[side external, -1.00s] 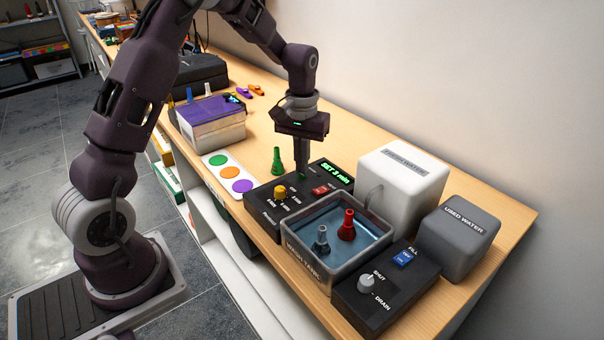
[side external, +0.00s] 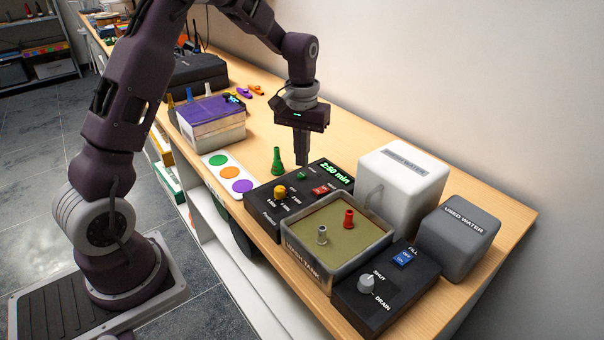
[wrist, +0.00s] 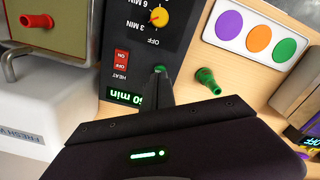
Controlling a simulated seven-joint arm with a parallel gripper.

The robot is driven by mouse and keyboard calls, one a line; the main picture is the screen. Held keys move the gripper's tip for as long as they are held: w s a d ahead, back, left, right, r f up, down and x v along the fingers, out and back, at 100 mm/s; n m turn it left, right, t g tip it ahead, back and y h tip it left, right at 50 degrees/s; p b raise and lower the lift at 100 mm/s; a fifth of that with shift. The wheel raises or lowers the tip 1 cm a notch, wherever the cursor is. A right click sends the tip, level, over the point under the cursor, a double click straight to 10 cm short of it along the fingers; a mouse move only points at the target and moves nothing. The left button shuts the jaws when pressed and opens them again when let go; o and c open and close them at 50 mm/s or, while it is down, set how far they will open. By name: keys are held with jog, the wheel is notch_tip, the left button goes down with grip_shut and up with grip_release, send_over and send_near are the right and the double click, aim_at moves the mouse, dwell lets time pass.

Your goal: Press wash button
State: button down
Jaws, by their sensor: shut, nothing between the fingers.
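The black control box (side external: 262,196) has a small green button (side external: 301,176), a yellow knob (side external: 280,192), a red switch (side external: 320,190) and a lit green display (side external: 337,173) that appears to read 2:59 min. The green button also shows in the wrist view (wrist: 159,69), just beyond my fingertips. My gripper (side external: 302,162) is shut and empty, pointing down a little above the button. The wash tank (side external: 303,262) holds murky olive liquid, with a red piece (side external: 348,219) and a grey piece (side external: 322,234) sticking out of it.
A green cone-like piece (side external: 277,160) stands behind the control box. A white water container (side external: 402,185), a grey used-water container (side external: 459,238) and a fill/drain box (side external: 385,295) stand to the right. A card with coloured dots (side external: 229,173) lies left.

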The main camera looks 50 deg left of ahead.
aim_at(302, 174)
jog(key=shift+r, duration=2.1)
jog(key=s+d+r+m+t, duration=0.3)
jog(key=s+d+r, duration=0.5)
jog(key=s+r, duration=0.35)
jog(key=s+d+m+t, duration=0.2)
jog(key=s+d+m, duration=0.1)
jog(key=s, duration=1.2)
jog(key=shift+d+f+t, duration=0.3)
jog(key=shift+d+f, duration=0.1)
jog(key=shift+d, duration=0.2)
